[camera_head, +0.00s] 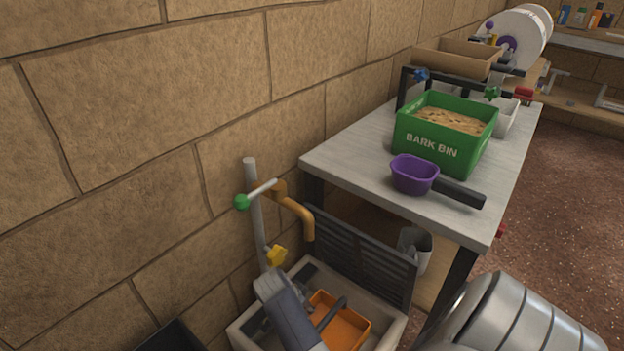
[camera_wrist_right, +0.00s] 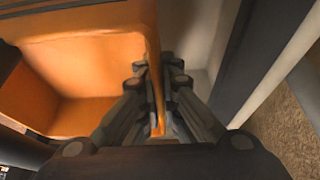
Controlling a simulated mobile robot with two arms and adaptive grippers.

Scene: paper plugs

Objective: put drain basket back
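The orange drain basket (camera_head: 346,327) sits in the pale sink (camera_head: 393,330) at the bottom of the head view. In the right wrist view the basket's orange interior (camera_wrist_right: 75,75) fills the left side. My right gripper (camera_wrist_right: 158,82) has one finger on each side of the basket's wall and looks shut on it. The fingertips are hard to make out in the head view. My left gripper is not in view.
A grey block (camera_head: 285,310) partly hides the sink. A pipe with a green knob (camera_head: 241,202) and an orange spout (camera_head: 297,213) stands behind it. The table (camera_head: 360,150) carries a green bark bin (camera_head: 430,150) and a purple scoop (camera_head: 414,174). A dark slatted panel (camera_head: 362,258) borders the sink.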

